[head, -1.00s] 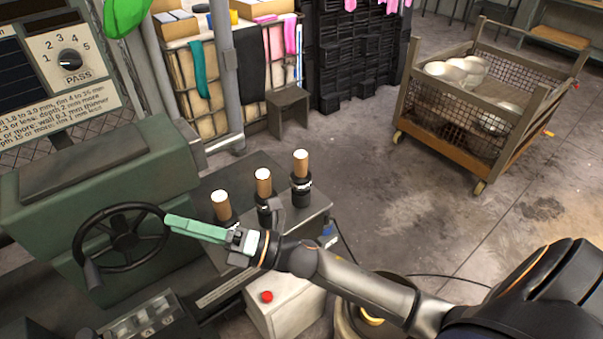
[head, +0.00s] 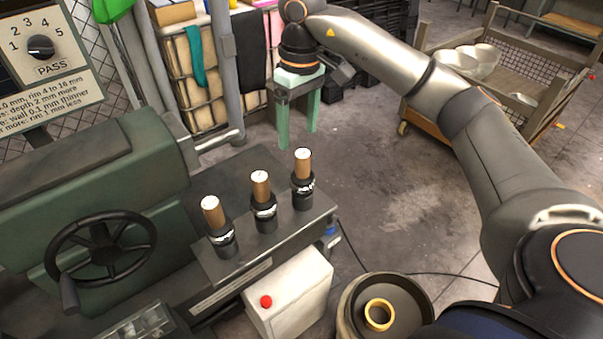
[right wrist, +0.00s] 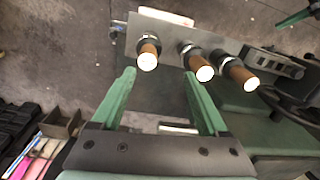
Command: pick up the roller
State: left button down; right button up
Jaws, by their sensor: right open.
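Three tools with wooden handles stand upright in black collars on the machine's grey shelf: a left one (head: 211,212), a middle one (head: 261,186) and a right one (head: 303,165). I cannot tell which is called the roller. My right gripper (head: 298,137) is open and empty, its green fingers pointing down, behind the right tool in the head view. In the right wrist view the open fingers (right wrist: 160,74) are apart, with the tools beyond their tips. A green bar at that view's top right edge may be my left gripper; its jaws are unclear.
A green machine (head: 100,185) with a black handwheel (head: 100,246) stands at left. A white box with a red button (head: 266,301) and a round pan holding a brass ring (head: 378,315) are in front. A mesh cart (head: 500,97) with bowls stands at back right.

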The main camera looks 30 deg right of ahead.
aim_at(303, 166)
jog(key=shift+h, duration=0.3)
jog(key=f, duration=0.3)
jog(key=d+f, duration=0.1)
jog(key=f, duration=0.2)
jog(key=shift+w+d, duration=0.1)
jog(key=shift+d, duration=0.05)
jog(key=shift+w+d+f+p, duration=0.15)
jog(key=shift+f+p, duration=0.15)
jog(key=shift+f, duration=1.15)
jog(key=shift+w+f+p, duration=0.1)
jog(key=shift+f+p, duration=0.15)
jog(key=shift+f, duration=1.2)
grip_shut()
jog(key=shift+r, duration=0.1)
